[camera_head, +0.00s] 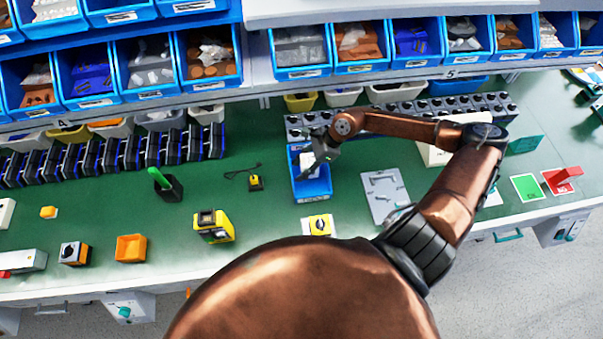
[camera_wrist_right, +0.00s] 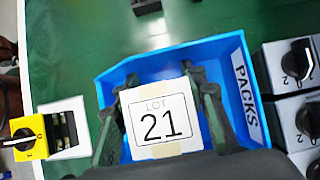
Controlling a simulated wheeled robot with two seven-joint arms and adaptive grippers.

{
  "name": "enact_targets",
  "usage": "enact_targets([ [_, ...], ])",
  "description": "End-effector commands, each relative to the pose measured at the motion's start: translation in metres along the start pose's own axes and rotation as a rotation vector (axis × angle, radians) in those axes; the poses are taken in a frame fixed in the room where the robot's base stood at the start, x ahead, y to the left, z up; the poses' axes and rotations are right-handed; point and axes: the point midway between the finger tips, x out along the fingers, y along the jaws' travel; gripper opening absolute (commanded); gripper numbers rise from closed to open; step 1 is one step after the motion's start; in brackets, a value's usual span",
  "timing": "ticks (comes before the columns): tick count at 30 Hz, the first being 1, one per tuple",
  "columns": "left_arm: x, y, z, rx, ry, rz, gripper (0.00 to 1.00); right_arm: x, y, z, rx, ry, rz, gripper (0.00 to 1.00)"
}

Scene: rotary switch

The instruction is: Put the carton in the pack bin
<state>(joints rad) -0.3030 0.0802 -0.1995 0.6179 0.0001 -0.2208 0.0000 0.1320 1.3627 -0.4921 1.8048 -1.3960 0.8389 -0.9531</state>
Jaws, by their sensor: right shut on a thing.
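The carton (camera_wrist_right: 158,118) is a small white box with a "LOT 21" label. In the right wrist view it sits between the two dark fingers of my right gripper (camera_wrist_right: 160,82), which is shut on it. The pack bin (camera_wrist_right: 232,70) is blue and marked "PACKS"; its walls show around the carton and fingers. In the head view my right gripper (camera_head: 312,160) points down at the blue bin (camera_head: 313,188), over its opening. I cannot tell whether the carton touches the bin floor. My left gripper is out of view.
Grey rotary switches (camera_wrist_right: 290,65) stand close beside the bin. A grey plate (camera_head: 384,192) lies to the right.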

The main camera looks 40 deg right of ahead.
Motion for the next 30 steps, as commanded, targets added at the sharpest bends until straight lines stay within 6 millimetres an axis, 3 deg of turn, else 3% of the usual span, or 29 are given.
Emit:
enact_targets([
  [10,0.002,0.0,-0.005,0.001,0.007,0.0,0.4,0.031,0.001,-0.022,0.004,0.0,-0.001,0.12],
  [20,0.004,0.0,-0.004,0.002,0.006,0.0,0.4,0.034,0.001,-0.025,0.003,0.002,-0.002,0.12],
  [21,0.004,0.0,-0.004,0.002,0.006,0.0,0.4,0.034,0.001,-0.026,0.003,0.002,-0.001,0.4],
  [30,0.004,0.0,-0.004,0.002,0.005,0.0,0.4,0.033,0.0,-0.025,0.002,0.002,-0.002,0.57],
])
